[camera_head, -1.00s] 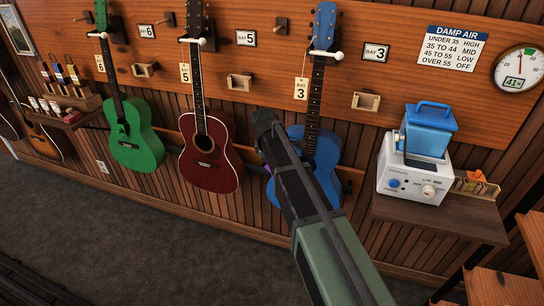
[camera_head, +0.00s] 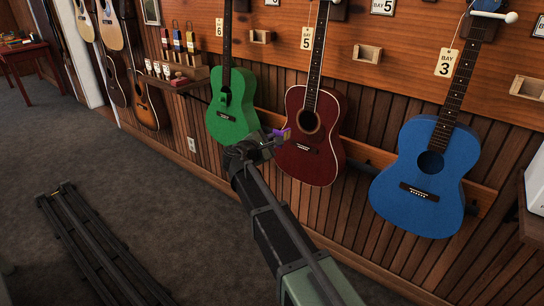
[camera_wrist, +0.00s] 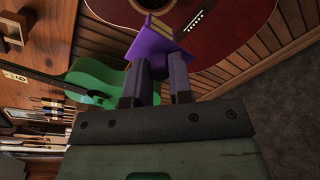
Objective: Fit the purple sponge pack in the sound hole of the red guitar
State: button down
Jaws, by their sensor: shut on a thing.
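The red guitar (camera_head: 316,162) hangs on the wall between the green and blue guitars, with its dark sound hole (camera_head: 308,121) showing in the head view. My gripper (camera_head: 272,139) is in front of the wall, beside the lower left edge of the red guitar's body. It is shut on the purple sponge pack (camera_wrist: 155,47), which sticks out past the fingers; a bit of the pack shows in the head view (camera_head: 283,134). In the wrist view the red guitar (camera_wrist: 225,30) lies beyond the pack. The pack is apart from the sound hole.
The green guitar (camera_head: 233,112) hangs to the left, close to my gripper. The blue guitar (camera_head: 425,175) hangs to the right. A small shelf (camera_head: 186,81) with bottles is further left. Black rails (camera_head: 95,240) lie on the open grey floor.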

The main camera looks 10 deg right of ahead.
jog(key=shift+d, duration=0.15)
jog(key=shift+b+x, duration=1.25)
jog(key=shift+x, duration=7.55)
jog(key=shift+c, duration=2.3)
grip_release()
jog(key=v, duration=0.6)
jog(key=shift+p, duration=0.45)
